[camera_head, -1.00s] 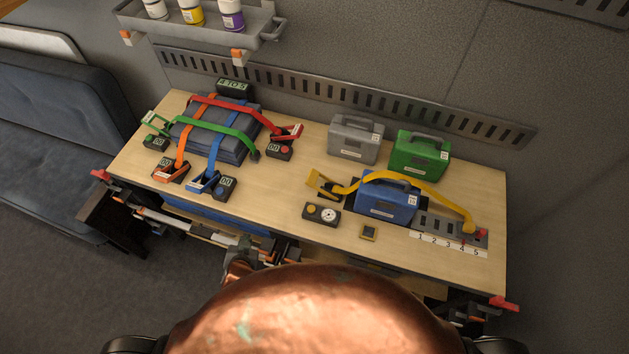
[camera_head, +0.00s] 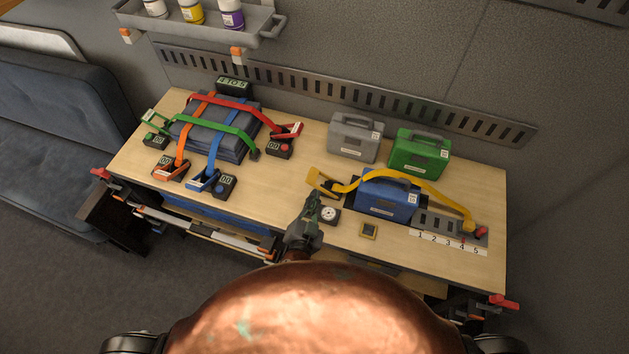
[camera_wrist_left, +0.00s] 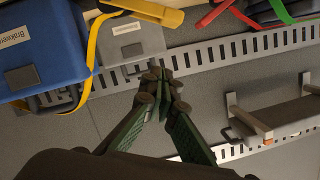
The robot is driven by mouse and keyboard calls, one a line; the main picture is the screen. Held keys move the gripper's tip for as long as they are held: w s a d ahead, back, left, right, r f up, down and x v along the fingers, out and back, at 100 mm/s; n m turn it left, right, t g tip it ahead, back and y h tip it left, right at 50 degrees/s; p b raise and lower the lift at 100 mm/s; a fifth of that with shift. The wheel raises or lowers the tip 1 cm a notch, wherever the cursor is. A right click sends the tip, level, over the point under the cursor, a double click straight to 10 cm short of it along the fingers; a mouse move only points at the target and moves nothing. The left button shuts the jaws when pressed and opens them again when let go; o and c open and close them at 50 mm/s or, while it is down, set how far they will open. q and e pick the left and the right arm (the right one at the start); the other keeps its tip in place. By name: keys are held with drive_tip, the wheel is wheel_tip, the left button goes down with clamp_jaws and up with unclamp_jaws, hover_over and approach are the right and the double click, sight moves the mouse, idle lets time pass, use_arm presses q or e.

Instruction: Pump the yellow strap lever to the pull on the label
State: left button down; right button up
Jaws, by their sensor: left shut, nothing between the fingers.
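The yellow strap (camera_head: 400,178) runs over the blue case (camera_head: 386,200) to a red-tipped anchor on a slotted plate. Its yellow lever (camera_head: 322,183) is at the left end, tilted up; it also shows in the left wrist view (camera_wrist_left: 148,12). A box with a round gauge (camera_head: 329,215) sits in front of it, partly hidden by my gripper. White labels (camera_head: 412,198) are on the blue case; their print is too small to read in the head view. My left gripper (camera_head: 313,204) is shut and empty, below the lever in the picture and apart from it. My right gripper is out of view.
A grey case (camera_head: 354,138) and a green case (camera_head: 418,154) stand behind. A strapped grey bundle (camera_head: 213,140) with several coloured levers sits at left. The table middle is clear.

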use_arm(q)
hover_over(314, 183)
drive_tip(key=d, duration=0.2)
drive_tip(key=shift+s+f, duration=0.15)
drive_tip(key=shift+f, duration=0.35)
drive_tip(key=shift+s+f, duration=0.15)
drive_tip(key=shift+f, duration=0.35)
drive_tip(key=shift+w+a+f, duration=0.15)
drive_tip(key=shift+a+f, duration=0.15)
drive_tip(key=shift+f, duration=0.35)
drive_tip(key=shift+w+a+f, duration=0.15)
drive_tip(key=shift+a+f, duration=0.1)
drive_tip(key=shift+f, duration=0.35)
drive_tip(key=shift+w+a+f, duration=0.1)
drive_tip(key=shift+a+f, duration=0.25)
drive_tip(key=shift+f, duration=0.25)
